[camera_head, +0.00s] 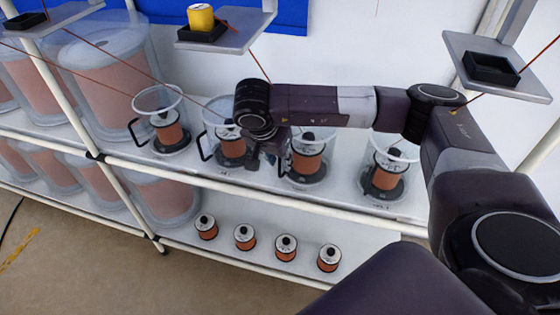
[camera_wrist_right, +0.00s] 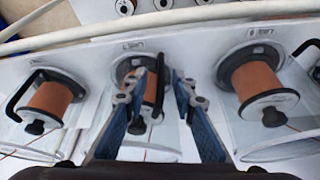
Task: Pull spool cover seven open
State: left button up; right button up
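Several clear spool covers with black handles stand in a row on the white shelf, each around a copper-coloured spool. In the head view these include a leftmost cover (camera_head: 158,103), a second cover (camera_head: 218,112), a third (camera_head: 304,140) and a rightmost one (camera_head: 392,150). Their number labels are too small to read, so I cannot tell which is seven. My right gripper (camera_head: 268,158) is between the second and third covers. In the right wrist view the gripper (camera_wrist_right: 158,78) is open, with a black handle (camera_wrist_right: 160,92) between its fingers; contact is unclear. My left gripper is not in view.
A white rail (camera_head: 260,188) runs along the shelf front. Small spools (camera_head: 286,246) stand on the lower shelf. Large clear-covered spools (camera_head: 110,75) are at the left. Small platforms with black trays (camera_head: 490,68) hang above, and thin wires cross the view.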

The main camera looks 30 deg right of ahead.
jog(key=shift+x, duration=1.05)
jog(key=shift+c, duration=0.3)
jog(key=shift+a, duration=0.1)
grip_shut()
